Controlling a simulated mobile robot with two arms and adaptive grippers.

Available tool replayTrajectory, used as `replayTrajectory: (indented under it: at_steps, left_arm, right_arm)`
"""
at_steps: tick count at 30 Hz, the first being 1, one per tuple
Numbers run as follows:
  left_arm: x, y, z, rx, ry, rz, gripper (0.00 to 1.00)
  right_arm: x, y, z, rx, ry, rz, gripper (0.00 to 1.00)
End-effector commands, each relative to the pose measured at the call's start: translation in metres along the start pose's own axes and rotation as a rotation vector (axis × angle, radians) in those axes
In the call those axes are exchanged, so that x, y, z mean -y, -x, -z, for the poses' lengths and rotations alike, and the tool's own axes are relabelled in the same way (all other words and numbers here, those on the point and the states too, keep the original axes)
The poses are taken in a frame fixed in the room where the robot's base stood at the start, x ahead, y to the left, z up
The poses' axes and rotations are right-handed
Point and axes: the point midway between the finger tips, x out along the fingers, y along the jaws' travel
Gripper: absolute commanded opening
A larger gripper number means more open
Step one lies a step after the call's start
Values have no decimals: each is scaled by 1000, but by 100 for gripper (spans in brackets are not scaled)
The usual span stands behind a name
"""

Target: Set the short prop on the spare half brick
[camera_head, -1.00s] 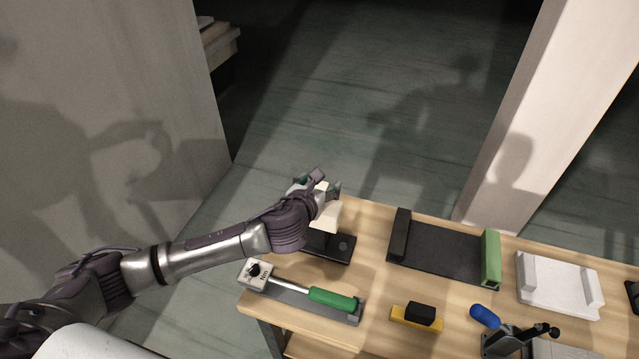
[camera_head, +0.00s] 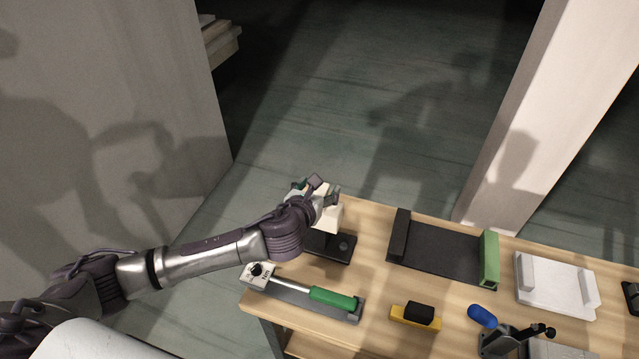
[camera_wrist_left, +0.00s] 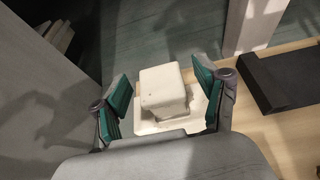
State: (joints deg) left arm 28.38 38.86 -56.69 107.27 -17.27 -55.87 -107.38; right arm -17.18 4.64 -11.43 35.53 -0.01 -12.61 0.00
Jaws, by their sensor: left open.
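My left gripper (camera_wrist_left: 160,98) is open, with green-padded fingers apart on either side of a pale cream block, which looks like the short prop (camera_wrist_left: 163,85). The block stands upright on a wider pale piece (camera_wrist_left: 200,108), which may be the spare half brick; the contact between them is partly hidden. In the head view my left gripper (camera_head: 322,190) is over the back left corner of the bench and covers much of the pale pieces (camera_head: 330,216). My right gripper is not in view.
A black plate (camera_head: 330,246) lies close in front of the gripper. A tool with a green handle (camera_head: 333,298) lies nearer the front. A dark tray (camera_head: 440,262), a yellow-and-black block (camera_head: 416,316) and a white cradle (camera_head: 556,288) stand to the right.

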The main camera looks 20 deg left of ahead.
Motion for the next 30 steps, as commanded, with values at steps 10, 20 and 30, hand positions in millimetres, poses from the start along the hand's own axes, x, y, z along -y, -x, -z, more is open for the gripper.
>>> replayTrajectory:
  at_steps: [10,20,30]
  left_arm:
    - [0,15,-1,-1,-1,0,73]
    - [0,28,-1,-1,-1,0,73]
    - [0,42,-1,-1,0,0,73]
  right_arm:
    - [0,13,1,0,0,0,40]
    - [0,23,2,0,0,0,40]
    - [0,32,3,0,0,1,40]
